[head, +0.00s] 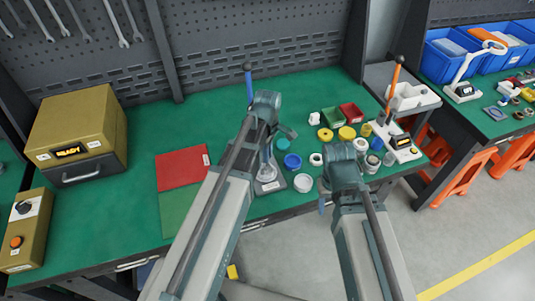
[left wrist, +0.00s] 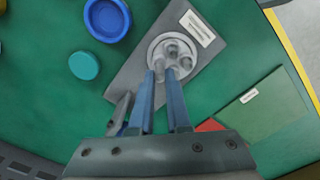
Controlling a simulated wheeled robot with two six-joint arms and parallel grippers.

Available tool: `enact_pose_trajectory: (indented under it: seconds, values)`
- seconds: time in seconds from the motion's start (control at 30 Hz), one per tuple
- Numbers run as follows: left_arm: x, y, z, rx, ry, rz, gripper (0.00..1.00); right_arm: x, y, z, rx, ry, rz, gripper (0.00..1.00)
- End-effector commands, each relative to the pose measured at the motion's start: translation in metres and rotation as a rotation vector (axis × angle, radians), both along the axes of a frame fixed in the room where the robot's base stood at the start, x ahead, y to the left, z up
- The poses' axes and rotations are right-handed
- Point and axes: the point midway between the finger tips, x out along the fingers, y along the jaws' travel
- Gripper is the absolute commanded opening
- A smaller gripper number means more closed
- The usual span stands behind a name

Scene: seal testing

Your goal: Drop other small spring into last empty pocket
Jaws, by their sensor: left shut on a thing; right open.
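A white round holder (left wrist: 151,50) with small grey cylindrical pieces in its pockets sits on a grey plate (left wrist: 140,75) with a white label; the plate also shows in the head view (head: 269,187). My left gripper (left wrist: 165,78) is at the holder's near edge, its blue fingers close together. It is shut on a small spring, mostly hidden between the fingertips; its exact height over the pockets cannot be told. In the head view my left arm partly covers the holder. My right gripper (head: 323,191) is open, right of the plate and near the table's front edge.
A blue round dish (head: 292,161) and a teal disc (head: 283,144) lie close to the plate. Yellow rings, a green bin (head: 332,117) and a red bin (head: 351,112) stand farther right. Red and green mats (head: 182,168) lie left, beside a gold READY box (head: 78,130).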

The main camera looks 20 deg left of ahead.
Motion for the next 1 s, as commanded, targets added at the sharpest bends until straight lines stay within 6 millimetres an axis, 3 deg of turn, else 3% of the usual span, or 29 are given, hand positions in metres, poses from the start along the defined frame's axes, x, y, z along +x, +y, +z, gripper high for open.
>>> enact_pose_trajectory:
  seconds: [0.77, 0.8, 0.87, 1.0]
  values:
    - [0.0, 0.0, -0.0083, 0.0, 0.0, 0.0, 0.0, 0.0, 0.0, -0.0083, 0.0, 0.0, 0.0, 0.5]
    - [0.0, 0.0, -0.0082, 0.0, 0.0, 0.0, 0.17, 0.0, 0.0, -0.0083, 0.0, 0.0, 0.0, 0.5]
    - [0.0, 0.0, -0.0077, 0.0, 0.0, 0.0, 0.27, 0.0, -0.0001, -0.0077, 0.0, 0.0, 0.0, 0.5]
    - [0.0, 0.0, -0.0077, 0.0, 0.0, 0.0, 0.27, 0.0, -0.0001, -0.0077, 0.0, 0.0, 0.0, 0.5]
